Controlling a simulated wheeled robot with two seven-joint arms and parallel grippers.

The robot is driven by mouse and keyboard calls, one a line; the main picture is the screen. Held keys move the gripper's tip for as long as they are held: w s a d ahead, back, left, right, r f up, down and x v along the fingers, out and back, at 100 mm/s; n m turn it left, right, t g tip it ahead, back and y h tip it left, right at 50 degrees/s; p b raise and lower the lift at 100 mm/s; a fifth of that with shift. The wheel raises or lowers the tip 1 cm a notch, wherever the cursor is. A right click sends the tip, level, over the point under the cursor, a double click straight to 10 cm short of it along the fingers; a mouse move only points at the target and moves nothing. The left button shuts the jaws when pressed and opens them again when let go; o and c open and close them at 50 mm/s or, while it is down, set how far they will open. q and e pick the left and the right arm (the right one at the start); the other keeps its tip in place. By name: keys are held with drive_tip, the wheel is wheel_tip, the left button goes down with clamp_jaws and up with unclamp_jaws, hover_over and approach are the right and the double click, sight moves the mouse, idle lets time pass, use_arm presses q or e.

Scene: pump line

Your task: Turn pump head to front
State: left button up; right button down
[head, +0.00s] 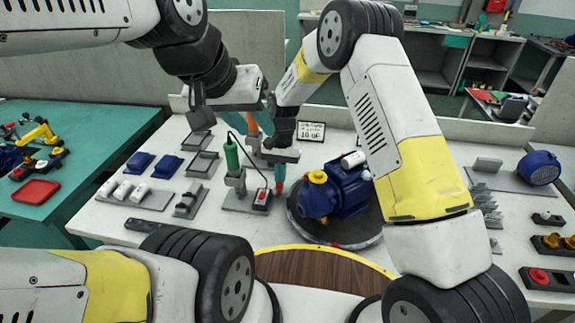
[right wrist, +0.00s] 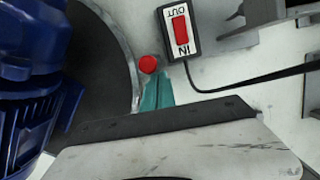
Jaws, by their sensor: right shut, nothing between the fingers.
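The blue pump (head: 345,190) stands on a dark round turntable (head: 365,234), with a yellow cap (head: 317,177) toward the left and a white part on top. In the right wrist view the pump (right wrist: 30,90) fills the left edge beside the turntable (right wrist: 100,60). My right gripper (head: 279,187) is shut and empty, pointing down at the turntable's left edge. Its teal fingers (right wrist: 156,92) are close to a red round knob (right wrist: 148,64) at the rim; contact is unclear. My left gripper (head: 264,116) is higher, behind the green-handled tool; its fingers are partly hidden.
An IN/OUT switch box (right wrist: 179,30) with a cable lies close to the right gripper. A green-handled tool (head: 231,152) stands left of it. Blue parts (head: 167,167) and trays lie left; a blue motor part (head: 539,168) and button boxes lie right. A wooden round board (head: 320,268) is in front.

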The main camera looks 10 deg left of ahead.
drive_tip(key=w+d+r+m+g+y, duration=0.15)
drive_tip(key=w+d+r+m, duration=0.25)
drive_tip(key=w+r, duration=0.45)
drive_tip(key=s+f, duration=0.1)
drive_tip(key=f, duration=0.1)
drive_tip(key=s+f, duration=0.2)
drive_tip(key=f, duration=0.1)
drive_tip(key=s+a+f, duration=0.1)
drive_tip(key=s+f, duration=0.1)
drive_tip(key=shift+s+f, duration=0.2)
drive_tip(key=s, duration=0.1)
drive_tip(key=s+a, duration=0.1)
drive_tip(key=s, duration=0.1)
drive_tip(key=shift+a+r, duration=0.1)
drive_tip(key=shift+r, duration=0.05)
drive_tip(key=shift+s+a, duration=0.1)
drive_tip(key=shift+s, duration=0.1)
drive_tip(key=shift+s, duration=0.15)
